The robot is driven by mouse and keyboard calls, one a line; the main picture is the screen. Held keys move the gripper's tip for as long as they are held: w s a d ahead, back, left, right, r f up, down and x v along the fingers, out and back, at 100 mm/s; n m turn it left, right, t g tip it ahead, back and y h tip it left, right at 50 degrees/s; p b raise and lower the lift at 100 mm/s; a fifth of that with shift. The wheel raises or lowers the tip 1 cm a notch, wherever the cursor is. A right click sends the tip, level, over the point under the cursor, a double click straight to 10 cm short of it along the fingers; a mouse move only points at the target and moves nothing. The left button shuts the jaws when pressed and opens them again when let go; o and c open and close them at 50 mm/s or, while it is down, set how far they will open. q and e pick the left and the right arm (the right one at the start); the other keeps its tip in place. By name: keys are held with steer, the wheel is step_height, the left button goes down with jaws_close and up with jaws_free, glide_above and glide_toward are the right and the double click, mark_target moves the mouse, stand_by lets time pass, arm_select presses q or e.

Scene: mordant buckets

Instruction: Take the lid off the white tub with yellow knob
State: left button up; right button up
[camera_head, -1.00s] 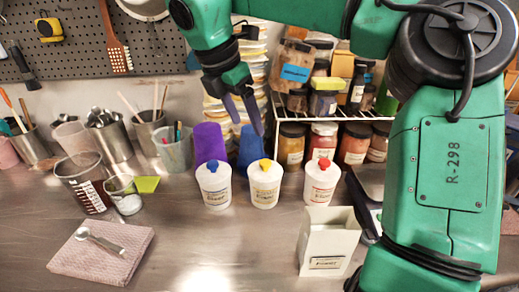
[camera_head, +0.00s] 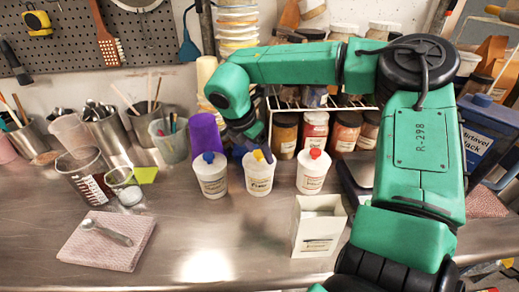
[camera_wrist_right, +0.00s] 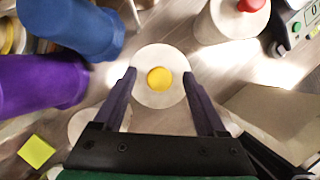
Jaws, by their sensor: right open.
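The white tub with the yellow knob (camera_head: 259,176) stands upright on the steel counter, in the middle of a row of three white tubs, with its lid on. In the right wrist view its yellow knob (camera_wrist_right: 159,79) shows from above, centred on the round white lid (camera_wrist_right: 150,93). My right gripper (camera_head: 249,151) is just above and behind this tub in the head view. In the wrist view its two dark fingers (camera_wrist_right: 159,90) are open, one on each side of the knob, apart from it. My left gripper is not in view.
The tub with the blue knob (camera_head: 211,177) stands on the left and the tub with the red knob (camera_head: 313,172) on the right, both close. A purple cup (camera_head: 205,134) is behind. A white open box (camera_head: 318,228) stands in front right. The front left counter holds a folded cloth (camera_head: 85,246).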

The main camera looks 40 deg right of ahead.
jaws_close()
